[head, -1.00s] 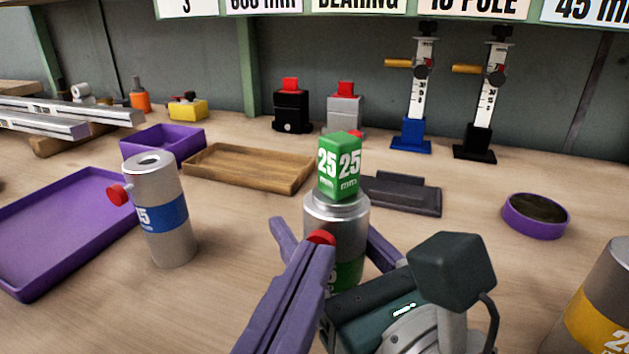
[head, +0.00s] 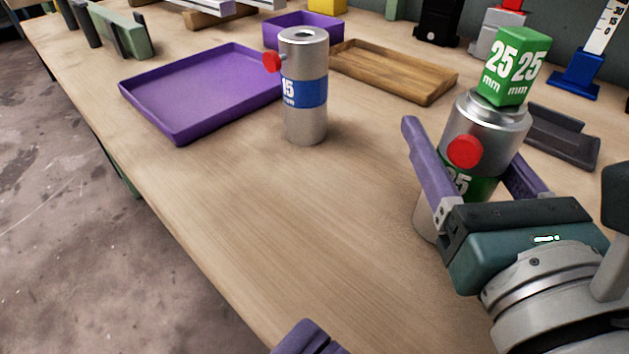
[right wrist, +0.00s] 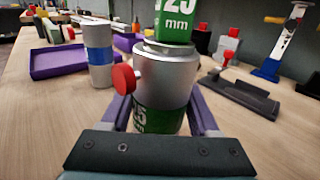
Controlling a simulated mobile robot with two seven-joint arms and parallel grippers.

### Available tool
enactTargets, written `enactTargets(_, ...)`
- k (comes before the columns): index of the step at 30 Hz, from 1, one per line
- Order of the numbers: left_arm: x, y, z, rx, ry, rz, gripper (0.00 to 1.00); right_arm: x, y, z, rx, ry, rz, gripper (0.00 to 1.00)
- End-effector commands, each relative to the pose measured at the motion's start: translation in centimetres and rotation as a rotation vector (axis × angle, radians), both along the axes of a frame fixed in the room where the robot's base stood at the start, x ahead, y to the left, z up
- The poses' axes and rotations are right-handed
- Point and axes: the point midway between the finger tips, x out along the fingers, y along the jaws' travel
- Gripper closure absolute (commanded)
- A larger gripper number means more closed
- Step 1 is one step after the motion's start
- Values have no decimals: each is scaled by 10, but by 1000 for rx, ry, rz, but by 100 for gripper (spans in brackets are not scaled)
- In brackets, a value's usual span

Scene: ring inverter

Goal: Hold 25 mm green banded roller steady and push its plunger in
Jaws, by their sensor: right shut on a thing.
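The green banded roller (head: 486,130) is a grey metal cylinder at the right of the head view, standing upright. My right gripper (head: 478,165) is shut around it at the green band, one purple finger on each side. Its red plunger (head: 464,152) faces the near side. In the right wrist view the red plunger (right wrist: 124,79) stands out from the roller's wall on a short stem. A green 25 mm block (head: 514,66) sits on top of the roller. My left gripper (head: 308,335) shows only its purple fingertips at the bottom edge; they look together, empty and well apart from the plunger.
A blue banded 15 mm roller (head: 304,90) stands left of the green one. A purple tray (head: 180,125), a wooden tray (head: 395,85) and a dark grey holder (head: 560,140) lie around. The front middle of the table (head: 290,210) is clear.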

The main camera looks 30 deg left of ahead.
Motion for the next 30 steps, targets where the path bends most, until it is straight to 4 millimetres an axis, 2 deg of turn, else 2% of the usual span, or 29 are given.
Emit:
enactTargets(8,0,0,-1,0,1,0,100,1,-3,-4,-7,5,-6,100)
enactTargets(9,0,0,-1,0,1,0,100,1,-3,-4,-7,5,-6,38)
enactTargets(18,0,0,-1,0,1,0,100,1,-2,-2,-5,2,-4,4)
enactTargets(26,0,0,0,0,1,0,100,0,-2,-2,-3,2,-3,4)
enactTargets(30,0,0,0,0,1,0,100,-11,-8,-3,-4,3,-2,4)
